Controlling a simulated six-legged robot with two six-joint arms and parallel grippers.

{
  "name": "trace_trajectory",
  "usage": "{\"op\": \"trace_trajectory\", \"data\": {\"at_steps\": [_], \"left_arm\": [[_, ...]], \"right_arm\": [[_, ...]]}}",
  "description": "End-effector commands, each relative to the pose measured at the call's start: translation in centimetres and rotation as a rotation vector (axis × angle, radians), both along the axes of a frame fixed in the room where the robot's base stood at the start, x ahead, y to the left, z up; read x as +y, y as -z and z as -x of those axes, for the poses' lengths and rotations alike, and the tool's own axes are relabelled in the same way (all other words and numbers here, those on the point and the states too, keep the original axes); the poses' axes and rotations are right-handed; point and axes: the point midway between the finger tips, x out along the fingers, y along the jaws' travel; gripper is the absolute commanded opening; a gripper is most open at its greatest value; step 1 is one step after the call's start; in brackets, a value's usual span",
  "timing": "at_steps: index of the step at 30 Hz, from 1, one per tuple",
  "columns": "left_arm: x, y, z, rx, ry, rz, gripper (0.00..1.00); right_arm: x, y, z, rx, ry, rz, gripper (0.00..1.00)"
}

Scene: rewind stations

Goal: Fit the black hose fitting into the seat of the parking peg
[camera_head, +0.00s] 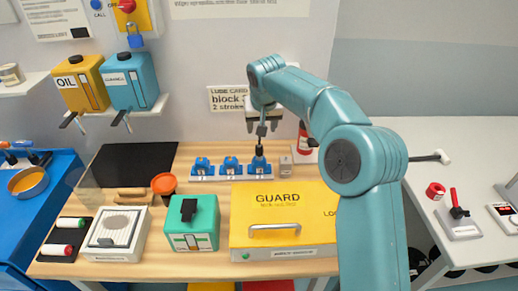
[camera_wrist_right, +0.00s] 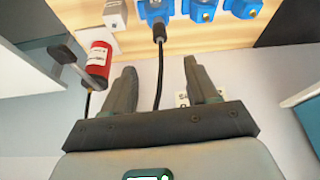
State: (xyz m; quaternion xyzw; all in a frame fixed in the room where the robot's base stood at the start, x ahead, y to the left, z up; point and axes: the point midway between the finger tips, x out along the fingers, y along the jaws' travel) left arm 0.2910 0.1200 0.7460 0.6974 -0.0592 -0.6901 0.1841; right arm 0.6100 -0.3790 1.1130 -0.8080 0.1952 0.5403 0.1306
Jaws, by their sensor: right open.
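A black hose fitting (camera_head: 259,151) stands upright at the rightmost of three blue blocks (camera_head: 258,166). In the right wrist view the fitting (camera_wrist_right: 159,31) meets its blue block (camera_wrist_right: 154,8), with a black hose trailing from it between my fingers; how deep it sits I cannot tell. My right gripper (camera_head: 263,131) is above that block, pointing down. In the right wrist view its jaws (camera_wrist_right: 160,72) are apart, on either side of the hose and not gripping it. A small grey block (camera_head: 286,165) stands right of the blue blocks; I cannot tell whether it is the parking peg.
A red cylinder (camera_wrist_right: 97,60) stands close beside one finger. The yellow guard box (camera_head: 275,219) lies in front of the blue blocks. A green box (camera_head: 192,222) and an orange-red round knob (camera_head: 164,184) stand to the left. Shelf jugs (camera_head: 131,81) hang over the back left.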

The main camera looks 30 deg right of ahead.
Motion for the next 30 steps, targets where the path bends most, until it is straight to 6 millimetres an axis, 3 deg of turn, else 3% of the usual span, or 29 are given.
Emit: {"op": "trace_trajectory", "data": {"at_steps": [12,20,25,30], "left_arm": [[0.0,-1.5,0.0,0.000,0.000,0.000,0.00],[0.0,-2.1,0.0,0.000,0.000,0.000,0.00],[0.0,-3.8,0.0,0.000,0.000,0.000,0.00],[0.0,-4.1,0.0,0.000,0.000,0.000,0.00]], "right_arm": [[-1.2,8.1,-2.4,0.005,0.001,-0.001,0.58],[-1.7,10.2,-3.3,0.003,0.000,-0.001,0.58],[-2.3,12.5,-4.4,0.005,0.001,-0.002,0.58],[-2.7,14.5,-5.2,0.002,0.000,0.000,0.58]]}}
